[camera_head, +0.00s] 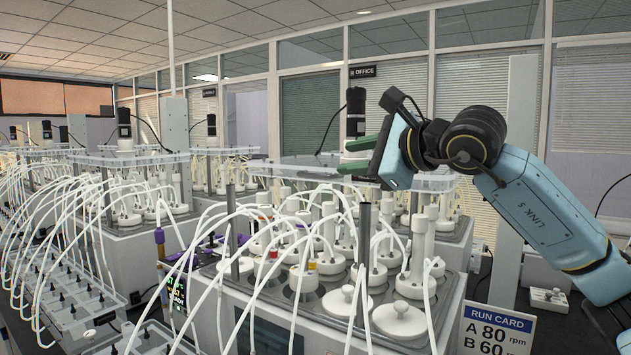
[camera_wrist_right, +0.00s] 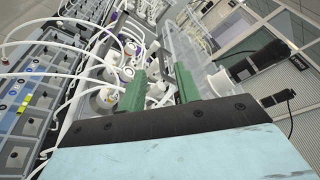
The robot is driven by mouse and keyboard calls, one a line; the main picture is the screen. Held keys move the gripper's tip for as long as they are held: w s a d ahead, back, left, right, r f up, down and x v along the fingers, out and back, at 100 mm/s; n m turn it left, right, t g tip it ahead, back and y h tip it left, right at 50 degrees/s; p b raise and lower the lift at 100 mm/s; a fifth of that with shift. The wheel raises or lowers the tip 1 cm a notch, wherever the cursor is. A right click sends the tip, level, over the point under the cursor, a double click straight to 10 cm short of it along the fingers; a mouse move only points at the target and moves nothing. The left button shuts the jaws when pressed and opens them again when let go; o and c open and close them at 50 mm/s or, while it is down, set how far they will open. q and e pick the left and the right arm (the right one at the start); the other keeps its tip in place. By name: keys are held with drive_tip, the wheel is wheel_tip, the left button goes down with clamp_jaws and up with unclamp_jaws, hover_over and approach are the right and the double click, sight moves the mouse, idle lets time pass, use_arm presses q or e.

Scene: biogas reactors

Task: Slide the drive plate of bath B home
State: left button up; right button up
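A clear drive plate (camera_head: 425,181) lies raised across the nearest bath (camera_head: 265,312), above its white-lidded reactors. No letter shows on this bath, so I cannot tell from a label that it is B. My right gripper (camera_head: 350,156) is at the plate's upper side, near the black motor (camera_head: 355,103). Its two green fingers are apart, one above the other in the head view. In the right wrist view my right gripper (camera_wrist_right: 160,70) shows the fingers spread, with the clear plate (camera_wrist_right: 205,62) beside and behind the right finger. Whether the plate touches a finger is unclear. My left gripper is out of view.
Many white tubes arch from the reactors to a grey bottle rack (camera_head: 65,290) at the left. Thin grey posts (camera_head: 364,230) stand among the reactors. Loose white lids (camera_head: 400,318) sit at the bath's front. A run card (camera_head: 498,330) reads A 80 rpm, B 60 rpm. More baths stand behind.

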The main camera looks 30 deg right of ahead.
sight(319, 175)
drive_tip(key=shift+h, duration=0.6)
drive_tip(key=x, duration=0.4)
drive_tip(key=d+f+p+x, duration=0.1)
drive_tip(key=x, duration=0.3)
drive_tip(key=f+p+x, duration=0.1)
drive_tip(key=x, duration=0.3)
drive_tip(key=shift+w+d+f, duration=0.1)
drive_tip(key=shift+w+d, duration=0.1)
drive_tip(key=shift+d, duration=0.05)
drive_tip(key=shift+c, duration=0.2)
clamp_jaws()
